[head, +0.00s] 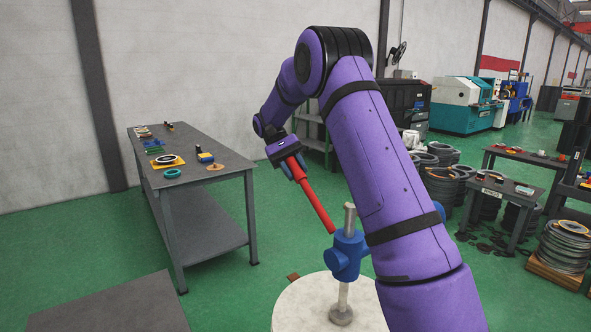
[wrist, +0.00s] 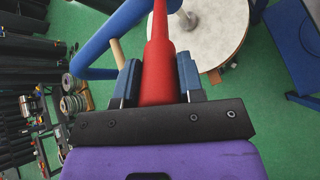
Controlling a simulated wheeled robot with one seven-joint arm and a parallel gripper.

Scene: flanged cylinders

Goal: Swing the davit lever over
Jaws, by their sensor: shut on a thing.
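The davit lever is a long red handle (head: 318,205), slanting down from my gripper (head: 291,165) toward a blue hub (head: 346,257). The hub sits on an upright steel post (head: 350,217). My gripper is shut on the upper part of the red lever. In the wrist view the lever (wrist: 160,62) runs between my two blue fingers (wrist: 160,88) and out of the top edge. A blue bar (wrist: 108,32) crosses to the left of it there. My arm hides part of the davit's right side in the head view.
The post stands on a round whitish top (head: 300,308). A grey workbench (head: 222,160) with flanged parts stands at the left, and a low grey surface (head: 110,308) is at the front left. Stacks of rings and another table (head: 508,196) stand at the right.

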